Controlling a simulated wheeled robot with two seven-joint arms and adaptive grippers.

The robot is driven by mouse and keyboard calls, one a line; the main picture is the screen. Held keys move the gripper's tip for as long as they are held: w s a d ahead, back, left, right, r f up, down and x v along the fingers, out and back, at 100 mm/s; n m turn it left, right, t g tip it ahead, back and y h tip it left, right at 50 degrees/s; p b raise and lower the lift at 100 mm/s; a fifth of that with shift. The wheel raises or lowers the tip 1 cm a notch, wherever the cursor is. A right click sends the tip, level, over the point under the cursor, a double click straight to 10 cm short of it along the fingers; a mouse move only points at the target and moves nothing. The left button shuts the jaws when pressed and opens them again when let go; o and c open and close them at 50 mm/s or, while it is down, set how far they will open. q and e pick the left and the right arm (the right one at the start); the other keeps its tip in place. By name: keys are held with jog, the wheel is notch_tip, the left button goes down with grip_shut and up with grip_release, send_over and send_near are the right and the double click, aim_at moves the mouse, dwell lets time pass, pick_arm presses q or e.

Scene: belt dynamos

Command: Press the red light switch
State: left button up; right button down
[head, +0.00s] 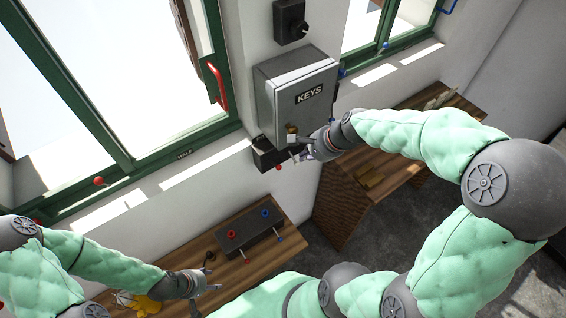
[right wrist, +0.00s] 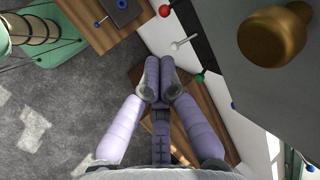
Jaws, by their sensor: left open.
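A small red knob (head: 279,167) shows at the lower edge of a dark box (head: 263,156) on the wall, under the grey KEYS cabinet (head: 298,95). A red ball (right wrist: 163,11) also shows in the right wrist view, near a pale lever (right wrist: 183,42). No label marks either as the light switch. My right gripper (head: 304,154) is beside the dark box, close to the wall. In its wrist view, its fingertips (right wrist: 160,76) meet with nothing between them, apart from the red ball. My left gripper (head: 205,291) is open and empty above the wooden table.
A dark control box (head: 249,234) with red and blue knobs lies on the wooden table (head: 205,247). A brass knob (right wrist: 272,33) sits close to the right wrist camera. A green-framed window (head: 88,112) with a red handle (head: 217,86) is at left. A wooden desk (head: 345,198) stands at right.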

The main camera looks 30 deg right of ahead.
send_near(275, 165)
notch_tip(275, 165, down, 5)
jog(key=shift+w+a+b, duration=0.1)
jog(key=shift+a+b, duration=0.25)
jog(key=shift+a, duration=0.1)
jog(key=shift+f, duration=0.1)
dwell(0.5)
